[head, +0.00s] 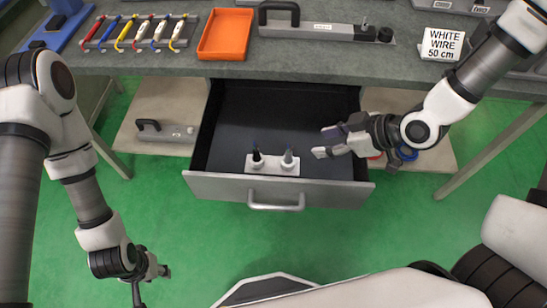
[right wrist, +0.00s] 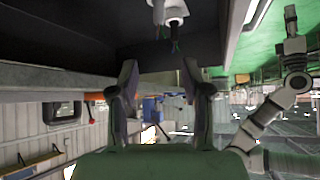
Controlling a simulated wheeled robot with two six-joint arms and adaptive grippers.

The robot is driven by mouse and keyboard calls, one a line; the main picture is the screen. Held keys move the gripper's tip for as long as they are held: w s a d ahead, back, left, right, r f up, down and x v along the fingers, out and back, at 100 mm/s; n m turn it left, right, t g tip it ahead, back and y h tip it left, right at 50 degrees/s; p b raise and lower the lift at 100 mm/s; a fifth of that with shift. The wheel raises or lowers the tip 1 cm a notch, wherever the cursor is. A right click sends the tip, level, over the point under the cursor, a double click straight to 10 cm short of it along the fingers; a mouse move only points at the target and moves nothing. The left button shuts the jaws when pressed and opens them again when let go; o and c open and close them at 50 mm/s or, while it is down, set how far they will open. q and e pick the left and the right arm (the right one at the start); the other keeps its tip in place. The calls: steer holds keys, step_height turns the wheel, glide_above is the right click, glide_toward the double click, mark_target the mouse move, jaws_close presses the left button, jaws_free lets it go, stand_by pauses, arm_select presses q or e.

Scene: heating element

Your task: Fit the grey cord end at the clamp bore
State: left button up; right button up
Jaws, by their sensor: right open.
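A dark clamp-like device (head: 330,31) with a black handle lies on the bench top at the back; I cannot make out its bore. Several coloured cords (head: 137,33) lie side by side on a rack at the back left; I cannot pick out a grey end. In the open drawer (head: 225,185) a white block (head: 272,166) holds a black upright piece (head: 257,157) and a grey one (head: 288,158). My right gripper (head: 322,142) is open and empty over the drawer, right of the block. My left gripper (head: 155,284) hangs low at the left, away from the bench; its jaws are unclear.
An orange tray (head: 226,34) and a sign reading "WHITE WIRE 50 cm" (head: 441,44) stand on the bench. A lower shelf (head: 150,120) carries another black-handled device (head: 165,131). The drawer front (head: 230,186) juts out over the green floor. The drawer's back part is empty.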

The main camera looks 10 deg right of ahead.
mark_target(291, 152)
steer(key=x, duration=0.2)
steer(key=b+x, duration=0.1)
steer(key=x, duration=0.2)
steer(key=b+x, duration=0.1)
steer(key=x, duration=0.2)
steer(key=shift+s+d+f, duration=0.15)
steer(key=shift+s+f, duration=0.05)
steer(key=shift+f, duration=0.3)
steer(key=shift+w+f, duration=0.15)
steer(key=x, duration=0.4)
steer(key=shift+w+f, duration=0.1)
steer(key=shift+f, duration=0.25)
steer(key=shift+w+a+f, duration=0.2)
steer(key=shift+a, duration=0.2)
steer(key=shift+s+d, duration=0.1)
steer(key=c, duration=0.5)
arm_select(q)
steer(key=f, duration=0.3)
steer(key=shift+w+a+f, duration=0.1)
steer(key=shift+w+a, duration=0.1)
steer(key=shift+a, duration=0.1)
arm_select(e)
jaws_close()
